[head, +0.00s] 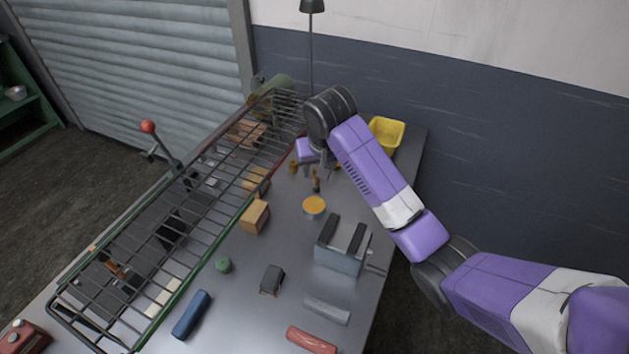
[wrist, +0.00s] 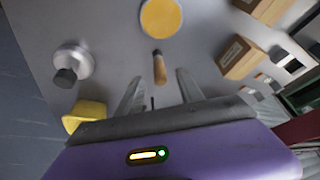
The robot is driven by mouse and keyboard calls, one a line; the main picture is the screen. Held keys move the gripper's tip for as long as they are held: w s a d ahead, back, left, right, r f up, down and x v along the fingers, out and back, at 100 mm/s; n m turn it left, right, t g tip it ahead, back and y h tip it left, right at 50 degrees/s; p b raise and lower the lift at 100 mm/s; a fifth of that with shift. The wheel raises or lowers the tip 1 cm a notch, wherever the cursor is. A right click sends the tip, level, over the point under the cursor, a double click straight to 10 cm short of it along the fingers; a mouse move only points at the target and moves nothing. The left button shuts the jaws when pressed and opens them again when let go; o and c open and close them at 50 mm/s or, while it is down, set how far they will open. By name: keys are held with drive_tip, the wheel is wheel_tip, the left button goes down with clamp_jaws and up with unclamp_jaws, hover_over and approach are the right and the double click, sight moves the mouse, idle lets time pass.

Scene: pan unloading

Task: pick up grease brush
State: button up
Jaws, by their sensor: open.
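The grease brush (head: 316,183) appears as a small brown wooden handle on the grey table, just beneath my gripper (head: 324,168) in the head view. In the wrist view its tan handle with a dark end (wrist: 159,69) lies ahead of and roughly between the two fingertips. A thin dark part shows further back between the fingers. My gripper (wrist: 157,82) is open and empty, and its fingers straddle the line of the brush. I cannot tell the exact height gap. The wrist body hides part of the table near the brush.
A round tin with an orange-yellow top (head: 314,206) stands close to the brush. A cardboard box (head: 254,217) and a long wire rack (head: 215,220) lie left. A grey toaster-like block (head: 342,246) stands in front. A yellow bin (head: 387,134) sits behind on the right.

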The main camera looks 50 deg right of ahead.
sight(316, 186)
drive_tip(key=x, duration=0.5)
drive_tip(key=shift+p, duration=0.3)
drive_tip(key=shift+c, duration=0.5)
clamp_jaws()
